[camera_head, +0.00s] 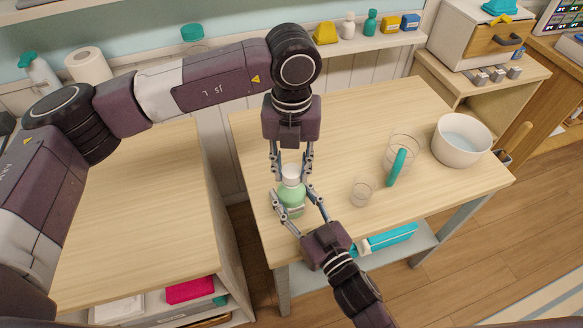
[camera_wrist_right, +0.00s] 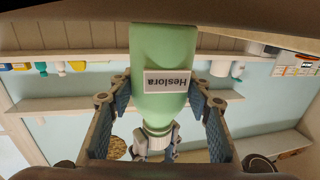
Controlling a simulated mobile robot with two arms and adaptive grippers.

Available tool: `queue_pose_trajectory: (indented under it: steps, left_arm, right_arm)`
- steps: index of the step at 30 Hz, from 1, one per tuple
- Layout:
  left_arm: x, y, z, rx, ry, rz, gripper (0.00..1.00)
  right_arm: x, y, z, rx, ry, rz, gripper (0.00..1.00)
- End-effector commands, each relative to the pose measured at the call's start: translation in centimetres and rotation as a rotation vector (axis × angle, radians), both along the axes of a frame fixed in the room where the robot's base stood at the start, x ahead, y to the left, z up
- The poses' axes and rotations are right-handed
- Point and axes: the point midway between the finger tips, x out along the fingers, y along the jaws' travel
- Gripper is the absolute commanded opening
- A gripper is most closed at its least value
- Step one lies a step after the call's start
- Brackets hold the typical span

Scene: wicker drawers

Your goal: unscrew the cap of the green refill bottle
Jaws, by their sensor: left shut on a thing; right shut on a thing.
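The green refill bottle (camera_head: 291,203) stands upright near the front left of the wooden table, with a white cap (camera_head: 291,171) on top. My left gripper (camera_head: 291,177) reaches down from above and is shut on the cap, one finger on each side. My right gripper (camera_head: 292,194) comes from the front and is shut on the green body. In the right wrist view, which is upside down, the bottle (camera_wrist_right: 165,55) shows a "Heslora" label between the pads of the right gripper (camera_wrist_right: 160,92). The left gripper's fingers surround the cap there, partly hiding it.
A small clear glass (camera_head: 362,191), a clear jug (camera_head: 401,155) with a teal handle and a white bowl (camera_head: 461,140) stand to the right on the table (camera_head: 350,120). A wall shelf with small bottles runs behind. The table's back middle is clear.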

Motion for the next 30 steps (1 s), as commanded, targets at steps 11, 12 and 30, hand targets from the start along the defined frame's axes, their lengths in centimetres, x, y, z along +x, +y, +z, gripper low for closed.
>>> queue_pose_trajectory:
  steps: [11,12,30]
  left_arm:
    - [0.1,0.0,1.5,-0.001,-0.003,0.000,0.00]
    - [0.1,0.0,1.6,-0.001,-0.003,0.000,0.00]
    - [0.1,-0.1,3.0,-0.002,-0.003,0.000,0.00]
  right_arm:
    - [0.0,0.0,0.1,0.000,-0.001,0.001,0.00]
    - [0.0,0.0,0.1,0.000,-0.001,0.001,0.00]
    - [0.0,0.0,0.1,0.000,-0.001,0.000,0.00]
